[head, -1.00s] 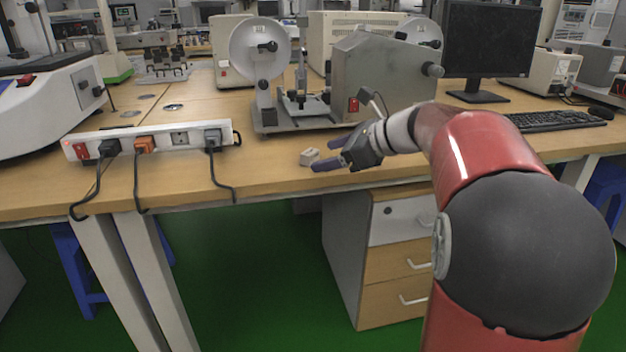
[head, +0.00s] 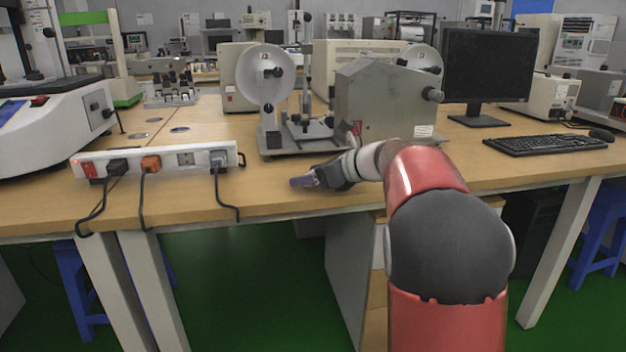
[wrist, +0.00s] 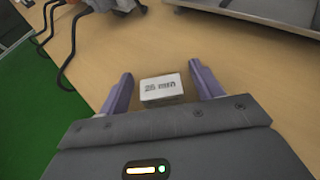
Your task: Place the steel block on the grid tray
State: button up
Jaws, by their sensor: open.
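The steel block (wrist: 162,88) is a small light box marked "25 mm". It lies on the wooden table between the two purple fingers of my gripper (wrist: 163,88) in the wrist view, with a gap on each side. In the head view my gripper (head: 303,182) is low over the table's front part, left of my arm. It is open, and the block is hidden behind it there. I cannot make out a grid tray for certain in either view.
A white power strip (head: 160,162) with hanging cables stands left of my gripper. A grey machine (head: 385,105) with white discs stands behind it on a metal base. A monitor (head: 489,65) and a keyboard (head: 548,143) are at the right. The table's front edge is close.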

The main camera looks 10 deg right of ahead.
jog(key=c, duration=1.3)
jog(key=shift+r, duration=0.1)
